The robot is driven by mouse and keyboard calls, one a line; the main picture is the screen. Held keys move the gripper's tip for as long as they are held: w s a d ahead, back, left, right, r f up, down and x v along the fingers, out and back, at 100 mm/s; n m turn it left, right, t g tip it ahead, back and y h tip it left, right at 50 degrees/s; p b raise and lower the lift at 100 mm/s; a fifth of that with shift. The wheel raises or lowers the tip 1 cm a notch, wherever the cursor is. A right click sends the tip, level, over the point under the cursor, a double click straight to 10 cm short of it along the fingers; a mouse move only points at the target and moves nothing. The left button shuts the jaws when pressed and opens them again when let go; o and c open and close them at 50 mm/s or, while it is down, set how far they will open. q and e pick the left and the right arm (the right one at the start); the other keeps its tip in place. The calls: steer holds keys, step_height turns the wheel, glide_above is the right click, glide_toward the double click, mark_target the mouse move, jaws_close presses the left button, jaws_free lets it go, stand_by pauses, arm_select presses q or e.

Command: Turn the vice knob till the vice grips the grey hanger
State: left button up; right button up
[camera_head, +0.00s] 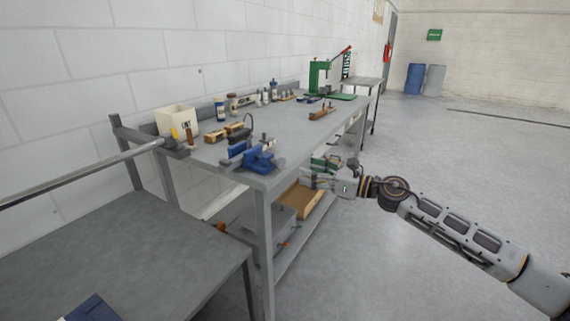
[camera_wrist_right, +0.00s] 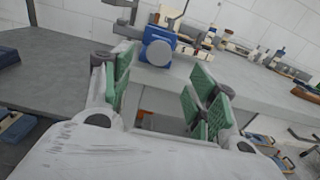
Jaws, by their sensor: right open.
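The blue vice (camera_head: 260,158) sits at the near corner of the grey workbench. In the right wrist view the vice (camera_wrist_right: 143,48) is beyond my fingers, its round grey-blue knob (camera_wrist_right: 159,52) facing me. My right gripper (camera_head: 314,182) is open and empty, just right of the bench edge and apart from the vice. Its green-padded fingers (camera_wrist_right: 161,76) are spread on either side below the knob. A grey part (camera_wrist_right: 124,28) shows by the vice in the wrist view; I cannot tell whether it is the hanger or whether the jaws touch it. My left gripper is not in view.
A long grey bar (camera_head: 85,170) runs in from the left above a low grey table (camera_head: 120,245). A white bin (camera_head: 177,121), bottles and tools stand behind the vice. A green press (camera_head: 318,78) is farther along. Open floor lies right of the bench.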

mark_target(283, 162)
steer(key=shift+x, duration=4.2)
steer(key=shift+w+a, duration=0.3)
steer(key=shift+a, duration=0.1)
steer(key=shift+c, duration=0.4)
steer(key=c, duration=0.9)
